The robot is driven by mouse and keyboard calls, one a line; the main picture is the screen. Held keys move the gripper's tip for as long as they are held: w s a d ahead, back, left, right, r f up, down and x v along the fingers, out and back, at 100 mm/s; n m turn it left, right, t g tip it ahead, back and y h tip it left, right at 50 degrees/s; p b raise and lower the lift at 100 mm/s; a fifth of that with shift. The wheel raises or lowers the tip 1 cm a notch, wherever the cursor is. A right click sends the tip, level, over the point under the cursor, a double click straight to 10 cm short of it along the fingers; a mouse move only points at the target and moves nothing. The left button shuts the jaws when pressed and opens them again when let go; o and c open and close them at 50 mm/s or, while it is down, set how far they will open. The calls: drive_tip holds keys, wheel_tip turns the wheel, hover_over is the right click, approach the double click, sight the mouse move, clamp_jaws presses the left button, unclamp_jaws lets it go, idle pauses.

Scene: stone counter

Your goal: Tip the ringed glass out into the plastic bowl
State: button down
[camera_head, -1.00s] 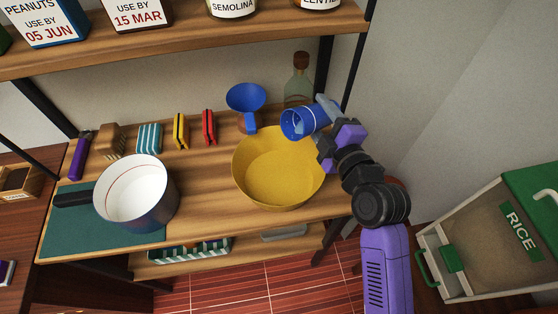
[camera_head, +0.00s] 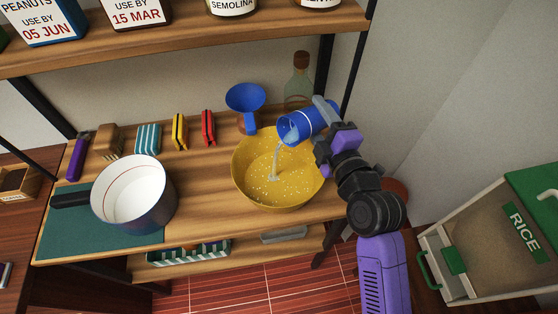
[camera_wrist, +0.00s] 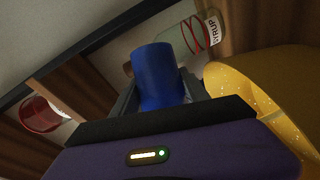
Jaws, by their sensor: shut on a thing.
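My gripper (camera_head: 325,113) is shut on the blue ringed glass (camera_head: 308,121), which has pale rings around it. The glass is tilted with its mouth down and to the left, above the back right part of the yellow plastic bowl (camera_head: 250,180). A pale, whitish stream runs from its mouth into the bowl, and light specks lie over the bowl's inside. In the wrist view the blue glass (camera_wrist: 157,77) sits between the fingers, and the yellow bowl (camera_wrist: 235,85) shows at the right. How much is left inside the glass is hidden.
A glass bottle (camera_head: 299,85) stands close behind the held glass; the wrist view shows a syrup label. A blue funnel (camera_head: 245,97) stands behind the bowl. A white-lined pot (camera_head: 133,190) sits on a green mat (camera_head: 75,235) at left. Bag clips line the back.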

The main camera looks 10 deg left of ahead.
drive_tip(key=shift+s+a, duration=0.15)
idle(0.5)
drive_tip(key=shift+s+a+f+n+t+b, duration=0.15)
drive_tip(key=shift+n+b, duration=0.35)
drive_tip(key=shift+b, duration=0.7)
drive_tip(key=shift+w+r+n+t+b, duration=0.15)
drive_tip(key=shift+n+b, duration=0.35)
drive_tip(key=shift+b, duration=0.7)
drive_tip(key=shift+s+r+n+b, duration=0.2)
drive_tip(key=shift+n+b, duration=0.1)
drive_tip(key=shift+b, duration=0.3)
